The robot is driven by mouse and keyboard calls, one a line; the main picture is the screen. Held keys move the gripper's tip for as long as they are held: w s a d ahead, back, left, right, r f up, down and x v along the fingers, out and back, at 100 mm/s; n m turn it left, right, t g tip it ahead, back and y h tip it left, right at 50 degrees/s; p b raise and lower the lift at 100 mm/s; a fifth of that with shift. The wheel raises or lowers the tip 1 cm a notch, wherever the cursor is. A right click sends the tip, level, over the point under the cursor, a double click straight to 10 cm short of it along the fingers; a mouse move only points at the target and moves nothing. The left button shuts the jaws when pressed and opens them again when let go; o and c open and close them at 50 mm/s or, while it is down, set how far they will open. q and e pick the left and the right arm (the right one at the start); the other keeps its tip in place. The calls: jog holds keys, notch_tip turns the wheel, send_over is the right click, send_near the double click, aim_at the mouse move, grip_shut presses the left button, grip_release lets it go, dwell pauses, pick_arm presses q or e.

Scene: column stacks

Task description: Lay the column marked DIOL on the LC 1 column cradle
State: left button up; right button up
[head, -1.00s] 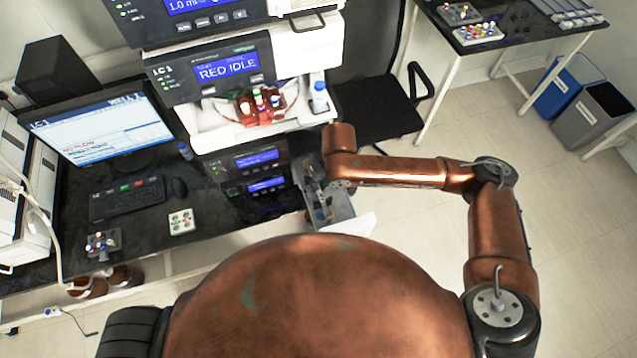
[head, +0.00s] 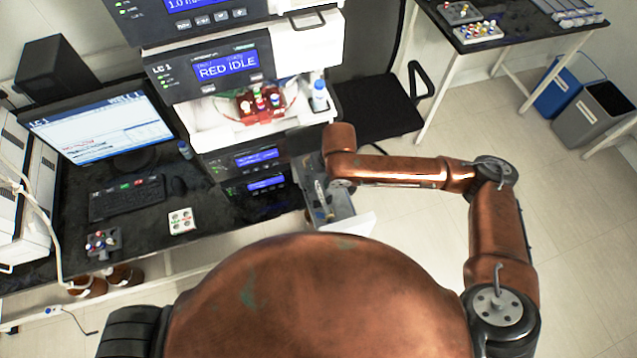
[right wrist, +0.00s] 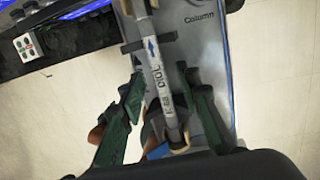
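The column marked DIOL (right wrist: 157,76) is a slim pale tube with a blue arrow. In the right wrist view it lies lengthwise over a grey tray labelled "Column" (right wrist: 205,50), with a dark clip across it near the top. The column (head: 321,193) also shows as a pale stick in the pulled-out tray (head: 343,205) in the head view. My right gripper (right wrist: 165,92) is open, its green fingers on either side of the column with gaps visible. Exact contact and height are hard to tell. My left gripper is out of view.
The LC 1 stack (head: 215,70) with its RED IDLE display stands behind the tray.

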notch_tip(320, 180, up, 12)
jog(key=d, duration=0.2)
jog(key=shift+s+f, duration=0.15)
jog(key=shift+s, duration=0.3)
